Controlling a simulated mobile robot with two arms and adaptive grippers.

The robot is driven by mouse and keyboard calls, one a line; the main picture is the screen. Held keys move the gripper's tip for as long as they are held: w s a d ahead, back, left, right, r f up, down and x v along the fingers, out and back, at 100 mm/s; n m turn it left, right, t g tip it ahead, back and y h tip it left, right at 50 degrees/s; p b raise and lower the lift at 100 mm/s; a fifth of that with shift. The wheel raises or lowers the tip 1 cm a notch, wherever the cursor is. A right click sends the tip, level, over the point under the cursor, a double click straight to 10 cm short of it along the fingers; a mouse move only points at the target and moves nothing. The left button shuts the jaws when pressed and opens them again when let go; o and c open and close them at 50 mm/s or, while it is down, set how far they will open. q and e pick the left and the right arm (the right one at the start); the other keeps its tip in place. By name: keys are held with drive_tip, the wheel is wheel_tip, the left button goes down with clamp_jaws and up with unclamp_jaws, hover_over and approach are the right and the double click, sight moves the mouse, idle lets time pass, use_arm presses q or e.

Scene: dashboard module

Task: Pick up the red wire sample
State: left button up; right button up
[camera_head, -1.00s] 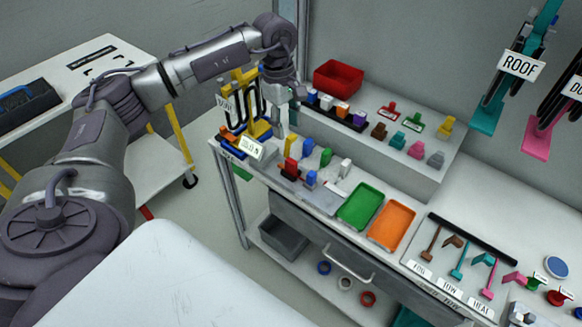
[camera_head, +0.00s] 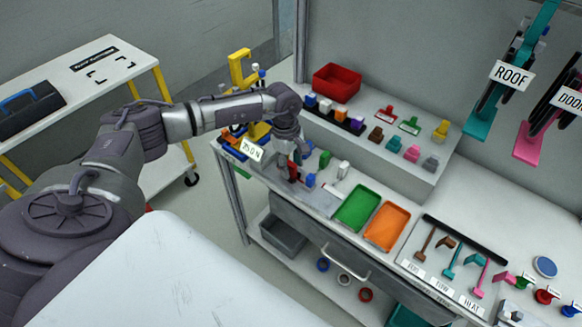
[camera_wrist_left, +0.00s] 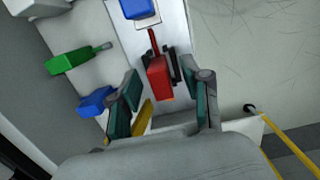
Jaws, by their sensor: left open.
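The red wire sample (camera_head: 293,172) is near the left end of the bench, mostly below my left gripper (camera_head: 290,160). In the left wrist view the red sample (camera_wrist_left: 159,78) is a red block with a thin red end, beside dark upright pieces. My left gripper (camera_wrist_left: 168,82) is open, with one teal-padded finger on either side of the sample and visible gaps. A blue sample (camera_wrist_left: 96,102), a green sample (camera_wrist_left: 72,60) and part of a yellow piece (camera_wrist_left: 143,118) are close by. My right gripper is out of view.
A second blue piece (camera_wrist_left: 137,8) is beyond the red sample. A yellow stand (camera_head: 240,70) is behind my left wrist. Green (camera_head: 357,208) and orange (camera_head: 387,226) trays lie to the right. A red bin (camera_head: 337,80) is on the raised shelf.

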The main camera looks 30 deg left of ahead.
use_arm(q)
drive_tip(key=shift+f, duration=0.1)
drive_tip(key=shift+c, duration=0.3)
drive_tip(key=c, duration=0.8)
clamp_jaws()
